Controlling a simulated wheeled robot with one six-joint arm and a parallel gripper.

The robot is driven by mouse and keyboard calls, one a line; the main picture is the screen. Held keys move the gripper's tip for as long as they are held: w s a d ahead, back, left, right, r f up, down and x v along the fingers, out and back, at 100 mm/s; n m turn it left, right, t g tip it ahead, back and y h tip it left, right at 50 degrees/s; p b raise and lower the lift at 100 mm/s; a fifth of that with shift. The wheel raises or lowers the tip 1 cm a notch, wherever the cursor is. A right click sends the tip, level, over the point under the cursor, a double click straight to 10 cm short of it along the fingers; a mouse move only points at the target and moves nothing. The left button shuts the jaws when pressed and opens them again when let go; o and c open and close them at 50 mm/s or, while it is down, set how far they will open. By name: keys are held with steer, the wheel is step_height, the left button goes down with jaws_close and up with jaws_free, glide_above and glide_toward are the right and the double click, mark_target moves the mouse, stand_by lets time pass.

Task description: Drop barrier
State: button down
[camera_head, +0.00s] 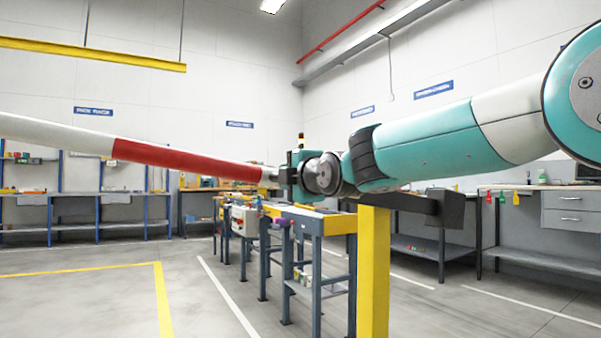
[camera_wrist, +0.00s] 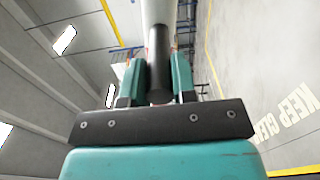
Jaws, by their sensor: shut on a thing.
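The barrier is a long white and red boom (camera_head: 185,158) that enters from the left edge of the head view and slopes down in the picture to my gripper (camera_head: 280,178). In the wrist view my gripper (camera_wrist: 157,82) has its two teal fingers closed on either side of a dark round bar (camera_wrist: 158,55) at the boom's end. The white part of the boom (camera_wrist: 158,12) runs on beyond it. A yellow post (camera_head: 374,270) stands below my arm, with a dark bracket (camera_head: 430,206) at its top. The boom's end is apart from this bracket, up and left of it in the picture. The boom's far end is out of view.
A roller conveyor on blue-grey legs (camera_head: 317,270) stands behind the post. Workbenches line the back wall, with a grey bench (camera_head: 520,225) at right. The floor at left, marked with a yellow line (camera_head: 161,300), is clear.

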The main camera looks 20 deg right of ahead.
step_height(320, 180, down, 7)
steer(key=b, duration=0.4)
steer(key=shift+a+f+n+b, duration=0.2)
steer(key=shift+a+n+b, duration=0.05)
steer(key=shift+n+b, duration=0.05)
steer(key=shift+f, duration=0.2)
steer(key=c, duration=0.9)
jaws_free()
steer(key=shift+f, duration=0.1)
